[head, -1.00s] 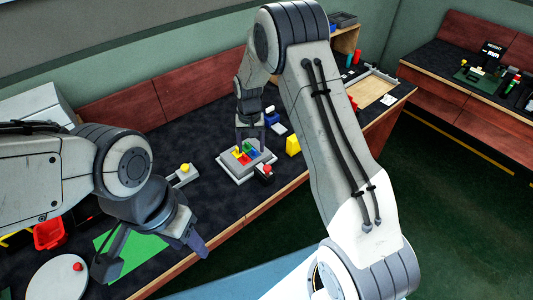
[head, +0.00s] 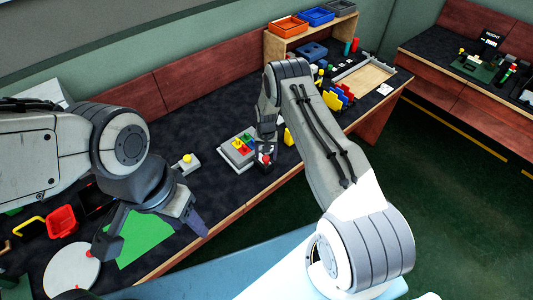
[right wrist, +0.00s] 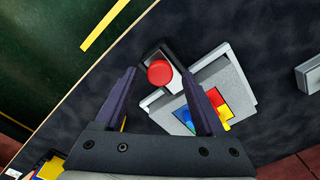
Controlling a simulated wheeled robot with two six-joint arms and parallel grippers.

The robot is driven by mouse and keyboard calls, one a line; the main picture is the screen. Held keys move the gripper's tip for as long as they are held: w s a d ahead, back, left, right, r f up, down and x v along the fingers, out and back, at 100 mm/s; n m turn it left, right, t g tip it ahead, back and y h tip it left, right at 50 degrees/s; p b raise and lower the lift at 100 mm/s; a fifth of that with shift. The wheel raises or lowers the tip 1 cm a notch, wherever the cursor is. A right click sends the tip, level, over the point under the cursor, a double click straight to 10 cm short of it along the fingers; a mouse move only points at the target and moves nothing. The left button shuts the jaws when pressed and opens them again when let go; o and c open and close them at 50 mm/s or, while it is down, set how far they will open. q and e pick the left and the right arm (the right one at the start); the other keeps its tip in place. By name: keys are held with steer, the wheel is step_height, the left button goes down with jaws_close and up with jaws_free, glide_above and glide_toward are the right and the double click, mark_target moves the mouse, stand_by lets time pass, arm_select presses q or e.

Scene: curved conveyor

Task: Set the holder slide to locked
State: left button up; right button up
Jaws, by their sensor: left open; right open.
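The holder (head: 228,160) is a light grey block on the bench, with red, yellow, green and blue pieces in it. Its slide has a red knob (head: 265,158) at the near right side; the knob also shows in the right wrist view (right wrist: 160,72), on a dark and light grey mount. My right gripper (head: 264,148) is open above the slide, with the knob between its fingers in the picture; contact cannot be told. It partly hides the holder in the head view. My left gripper (head: 152,238) is open and empty over a green mat (head: 140,243).
A grey block with a yellow button (head: 187,158) stands left of the holder. A yellow piece (head: 288,137) stands close to its right. A red bin (head: 62,220) and a white disc (head: 72,268) lie at left. The bench's front edge is near the slide.

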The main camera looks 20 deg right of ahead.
steer(key=shift+f, duration=0.35)
jaws_close()
stand_by(1.2)
